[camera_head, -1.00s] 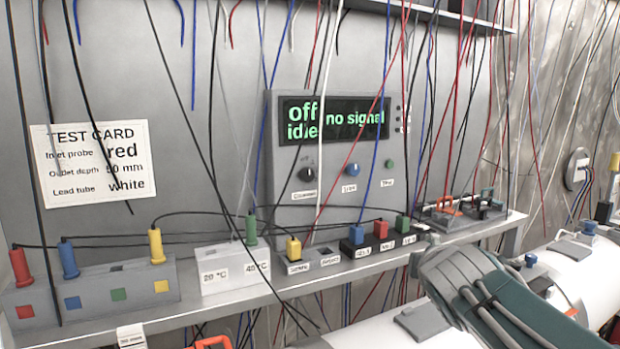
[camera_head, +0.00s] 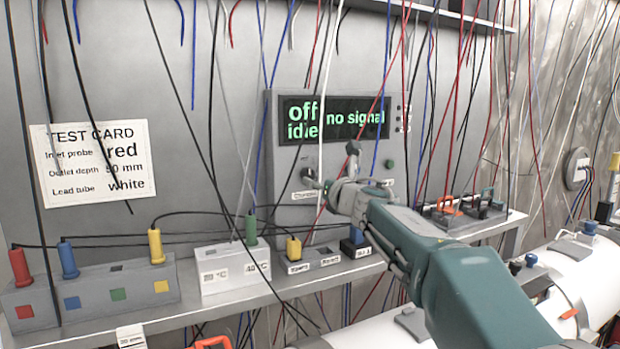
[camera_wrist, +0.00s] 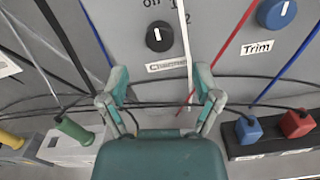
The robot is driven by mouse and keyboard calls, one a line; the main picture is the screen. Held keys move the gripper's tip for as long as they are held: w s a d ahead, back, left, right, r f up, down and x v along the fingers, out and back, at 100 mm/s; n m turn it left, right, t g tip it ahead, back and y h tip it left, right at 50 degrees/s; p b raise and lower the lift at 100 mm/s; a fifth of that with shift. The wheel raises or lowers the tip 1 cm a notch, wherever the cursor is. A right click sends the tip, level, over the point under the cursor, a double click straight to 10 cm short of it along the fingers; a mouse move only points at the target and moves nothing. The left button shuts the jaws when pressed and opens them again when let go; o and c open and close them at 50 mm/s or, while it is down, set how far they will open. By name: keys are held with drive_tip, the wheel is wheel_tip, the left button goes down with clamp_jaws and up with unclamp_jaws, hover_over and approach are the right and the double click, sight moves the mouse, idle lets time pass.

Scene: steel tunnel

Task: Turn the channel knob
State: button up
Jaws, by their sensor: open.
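The channel knob (camera_wrist: 159,37) is a round black knob with a white mark pointing up, on the grey panel in the wrist view. Its label (camera_wrist: 181,65) is just below it. My gripper (camera_wrist: 161,77) is open and empty, its two teal fingers wide apart. In the wrist view the knob lies beyond the fingertips, roughly centred between them and a little higher. In the head view my gripper (camera_head: 331,172) is in front of the panel, and the knob is hard to tell from the finger there. The display (camera_head: 335,119) reads "off", "idle", "no signal".
A blue Trim knob (camera_wrist: 276,13) is to the right. White (camera_wrist: 188,40) and red (camera_wrist: 222,45) wires hang in front of the panel near my fingers.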

sight(310, 177)
drive_tip(key=shift+x, duration=2.95)
drive_tip(key=shift+c, duration=0.2)
clamp_jaws()
